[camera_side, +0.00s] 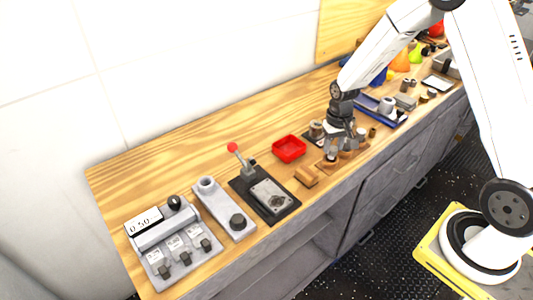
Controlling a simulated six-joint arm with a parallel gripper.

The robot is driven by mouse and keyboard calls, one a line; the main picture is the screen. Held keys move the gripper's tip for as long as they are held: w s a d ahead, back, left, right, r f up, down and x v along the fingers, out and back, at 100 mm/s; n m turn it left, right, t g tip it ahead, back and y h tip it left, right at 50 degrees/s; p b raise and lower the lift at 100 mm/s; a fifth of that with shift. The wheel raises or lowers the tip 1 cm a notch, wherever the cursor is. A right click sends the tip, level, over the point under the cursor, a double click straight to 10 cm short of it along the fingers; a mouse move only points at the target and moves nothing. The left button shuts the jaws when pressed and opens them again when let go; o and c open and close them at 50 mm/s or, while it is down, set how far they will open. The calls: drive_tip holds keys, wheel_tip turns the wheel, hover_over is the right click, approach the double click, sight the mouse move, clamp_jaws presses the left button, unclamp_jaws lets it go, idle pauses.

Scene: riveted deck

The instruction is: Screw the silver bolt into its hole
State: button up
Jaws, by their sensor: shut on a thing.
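My gripper (334,151) points down over the wooden bench, right of the picture's middle. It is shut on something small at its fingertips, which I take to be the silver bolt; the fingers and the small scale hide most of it. Below the fingertips is a brown wooden block (326,165), close to or touching what I hold. The hole is not visible, and I cannot tell whether the bolt is in it.
A red tray (289,149) and a small wooden block (306,176) lie left of my gripper. A red-knobbed lever fixture (265,192), a grey plate (224,209) and a display unit (165,237) stand further left. A blue tray (381,110) is to the right.

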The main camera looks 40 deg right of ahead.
drive_tip(key=shift+r, duration=0.3)
drive_tip(key=shift+r, duration=0.35)
drive_tip(key=shift+r, duration=0.6)
drive_tip(key=shift+w, duration=0.1)
idle(0.5)
drive_tip(key=w+a+r+n, duration=0.1)
drive_tip(key=w+a+n, duration=0.1)
drive_tip(key=w+a, duration=0.5)
drive_tip(key=w+a+r+n, duration=0.1)
drive_tip(key=w+a, duration=0.4)
drive_tip(key=a, duration=0.4)
drive_tip(key=w+a+r+n, duration=0.1)
drive_tip(key=a, duration=0.7)
drive_tip(key=a+r+n, duration=0.2)
drive_tip(key=a, duration=0.7)
drive_tip(key=shift+w+a, duration=0.25)
drive_tip(key=shift+w, duration=0.15)
drive_tip(key=shift+f, duration=0.2)
